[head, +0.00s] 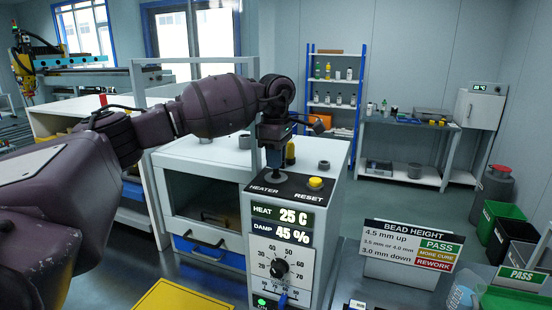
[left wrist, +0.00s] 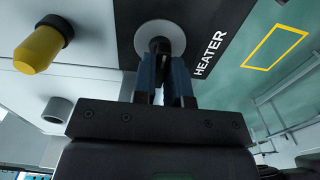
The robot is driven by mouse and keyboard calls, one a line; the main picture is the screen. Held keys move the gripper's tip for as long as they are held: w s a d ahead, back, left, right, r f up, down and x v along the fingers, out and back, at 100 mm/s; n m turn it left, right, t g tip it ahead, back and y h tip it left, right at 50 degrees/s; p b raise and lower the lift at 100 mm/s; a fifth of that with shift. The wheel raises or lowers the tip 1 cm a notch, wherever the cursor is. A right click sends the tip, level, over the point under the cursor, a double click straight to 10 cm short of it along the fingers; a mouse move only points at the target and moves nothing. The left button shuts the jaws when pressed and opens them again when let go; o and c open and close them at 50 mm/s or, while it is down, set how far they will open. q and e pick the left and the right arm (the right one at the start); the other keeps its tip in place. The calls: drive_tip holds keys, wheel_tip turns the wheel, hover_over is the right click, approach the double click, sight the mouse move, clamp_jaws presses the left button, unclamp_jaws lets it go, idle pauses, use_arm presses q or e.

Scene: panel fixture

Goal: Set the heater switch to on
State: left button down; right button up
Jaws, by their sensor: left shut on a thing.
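The heater switch (left wrist: 160,42) has a round pale base on the black top panel beside the word HEATER in the left wrist view. In the head view, its place (head: 267,181) is mostly hidden by my gripper. My left gripper (head: 269,168) points down at it from above. In the left wrist view the blue-sided fingers (left wrist: 166,78) are shut on the switch lever, which they largely cover. I cannot tell which way the lever is set. The control box front (head: 283,240) reads HEAT 25 C and DAMP 45 %. My right gripper is not in view.
A yellow RESET button (head: 316,183) sits right of the switch. A dial (head: 279,268) is on the box front. Behind it, a white cabinet (head: 190,150) carries a yellow-topped post (head: 290,152) and grey rings. A bead height sign (head: 412,246) stands at right.

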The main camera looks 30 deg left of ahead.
use_arm(q)
drive_tip(key=shift+r, duration=0.15)
drive_tip(key=c, duration=1.2)
unclamp_jaws()
drive_tip(key=shift+o, duration=0.2)
wheel_tip(320, 180, up, 11)
drive_tip(key=b, duration=0.1)
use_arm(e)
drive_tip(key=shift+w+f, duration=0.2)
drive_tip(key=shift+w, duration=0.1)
use_arm(q)
drive_tip(key=shift+f, duration=0.2)
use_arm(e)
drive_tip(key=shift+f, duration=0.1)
